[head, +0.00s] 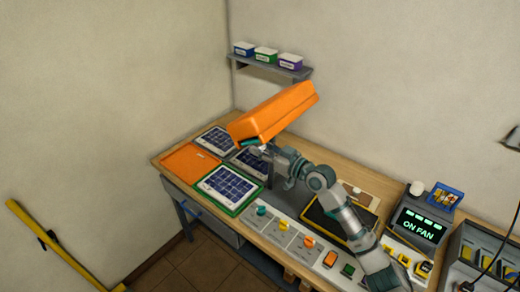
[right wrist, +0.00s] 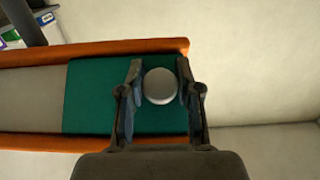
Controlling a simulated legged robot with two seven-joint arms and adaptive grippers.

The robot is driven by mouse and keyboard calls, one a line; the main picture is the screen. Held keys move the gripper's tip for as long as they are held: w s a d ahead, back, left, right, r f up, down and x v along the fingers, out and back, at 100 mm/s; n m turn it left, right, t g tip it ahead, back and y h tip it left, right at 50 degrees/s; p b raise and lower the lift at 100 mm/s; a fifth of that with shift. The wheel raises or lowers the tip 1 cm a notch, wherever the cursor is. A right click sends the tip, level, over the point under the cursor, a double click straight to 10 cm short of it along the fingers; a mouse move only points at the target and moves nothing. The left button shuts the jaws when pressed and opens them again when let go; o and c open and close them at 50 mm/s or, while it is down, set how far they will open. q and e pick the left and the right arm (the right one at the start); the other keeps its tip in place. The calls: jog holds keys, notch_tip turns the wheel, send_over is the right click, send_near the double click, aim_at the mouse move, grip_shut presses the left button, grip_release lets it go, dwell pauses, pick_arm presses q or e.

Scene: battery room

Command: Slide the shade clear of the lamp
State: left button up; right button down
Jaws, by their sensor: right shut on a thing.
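A long orange lamp housing (head: 272,112) sits tilted above the back left of the bench in the head view. In the right wrist view its orange side walls (right wrist: 100,48) frame a green shade (right wrist: 90,95) with a round grey knob (right wrist: 161,86). The shade covers the right end of the underside; a pale grey stretch (right wrist: 30,98) lies bare to its left. My right gripper (head: 262,152) is under the housing's lower end. In the wrist view its fingers (right wrist: 158,90) are shut on the knob. My left gripper is not in view.
The bench has several solar panels (head: 227,188), an orange sheet (head: 190,161), a control strip (head: 283,234) and a black tray (head: 340,215). A display (head: 418,224) reads ON FAN. A wall shelf (head: 270,66) with three small boxes is behind the housing. A dark post stands below the housing.

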jog(key=shift+f, duration=0.15)
jog(key=c, duration=1.2)
grip_release()
jog(key=shift+s+a, duration=0.1)
jog(key=o, duration=0.4)
jog(key=shift+s, duration=0.15)
jog(key=shift+s+d, duration=0.15)
jog(key=shift+d, duration=0.2)
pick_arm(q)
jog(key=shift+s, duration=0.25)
pick_arm(e)
jog(key=v, duration=1.1)
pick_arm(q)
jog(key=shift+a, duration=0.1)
